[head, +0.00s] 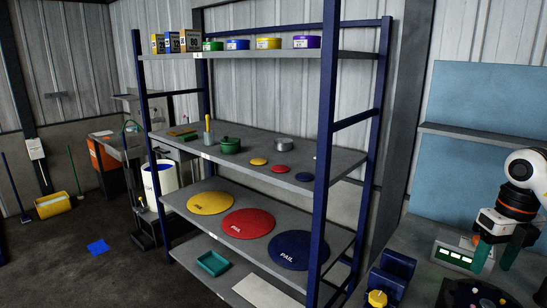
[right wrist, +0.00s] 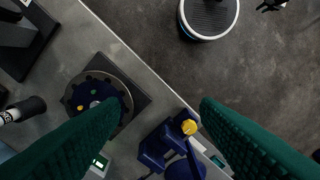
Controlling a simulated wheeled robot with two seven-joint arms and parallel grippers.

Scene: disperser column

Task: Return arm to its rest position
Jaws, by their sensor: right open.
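My right arm (head: 516,201) comes in at the right edge of the head view, white, black and orange. My right gripper (head: 495,258) has green fingers pointing down, spread apart, above the grey counter. In the right wrist view my right gripper (right wrist: 160,105) shows both green textured fingers wide apart with nothing between them. Below it lie the grey counter (right wrist: 125,52) and a patch of dark floor. My left gripper is not in view.
A blue device with a yellow knob (head: 377,298) stands on the counter, and a dark round carousel (head: 474,293) with coloured spots lies beside it. A scale with a green display (head: 455,256) is behind the fingers. A blue-framed shelf (head: 322,150) with lids and tins stands left.

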